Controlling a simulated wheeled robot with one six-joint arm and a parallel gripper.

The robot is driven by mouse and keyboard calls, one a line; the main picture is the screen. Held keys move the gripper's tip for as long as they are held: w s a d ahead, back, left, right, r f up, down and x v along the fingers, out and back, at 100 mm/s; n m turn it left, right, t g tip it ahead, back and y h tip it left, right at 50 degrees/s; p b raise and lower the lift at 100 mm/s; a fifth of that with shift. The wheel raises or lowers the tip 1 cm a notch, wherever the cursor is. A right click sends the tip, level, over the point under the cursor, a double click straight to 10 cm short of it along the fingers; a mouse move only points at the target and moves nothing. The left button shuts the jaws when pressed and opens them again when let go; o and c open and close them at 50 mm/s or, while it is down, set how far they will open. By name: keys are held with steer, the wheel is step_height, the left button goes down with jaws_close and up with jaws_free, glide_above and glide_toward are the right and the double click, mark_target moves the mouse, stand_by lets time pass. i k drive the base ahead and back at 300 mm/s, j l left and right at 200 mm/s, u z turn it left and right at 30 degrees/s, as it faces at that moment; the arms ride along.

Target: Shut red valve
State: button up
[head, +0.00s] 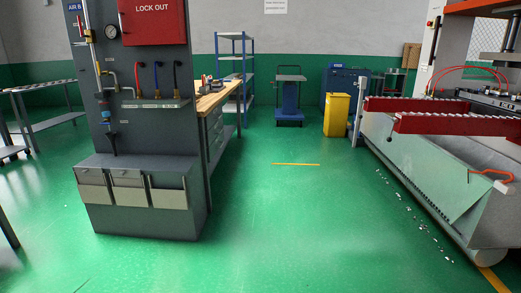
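A dark grey panel stand (103,75) stands at the left, marked "AIR B". On its front, a thin red curved part (138,75), a hose or lever, rises from a brass fitting over a small shelf (155,103). A pipe line with a gauge (111,31) and a small blue-topped fitting (111,133) run down the panel's left side. I cannot tell for sure which part is the red valve, or whether it is open. My gripper is not in view.
A red "LOCK OUT" cabinet (153,22) hangs above. Grey bins (130,188) jut from the stand's base. A workbench (213,100) stands behind it. A large machine (440,165) with an orange handle (490,173) and floor scraps is at right. The green floor (290,220) between is clear.

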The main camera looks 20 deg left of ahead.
mark_target(82, 36)
steer(key=i+j+u, duration=0.15)
steer(key=j+u, duration=0.25)
steer(key=i+j+u, duration=0.2)
steer(key=u, duration=0.2)
steer(key=i+j+u, duration=0.25)
steer(key=u, duration=0.2)
steer(key=i+j+u, duration=0.25)
steer(key=u, duration=0.15)
steer(key=i+j+u, duration=0.1)
steer(key=i+u, duration=0.35)
steer(key=i, duration=1.1)
steer(key=i+z, duration=0.15)
steer(key=i, duration=0.35)
steer(key=i+j+z, duration=0.2)
steer(key=i, duration=0.3)
steer(key=i+j+z, duration=0.15)
steer(key=i, duration=0.35)
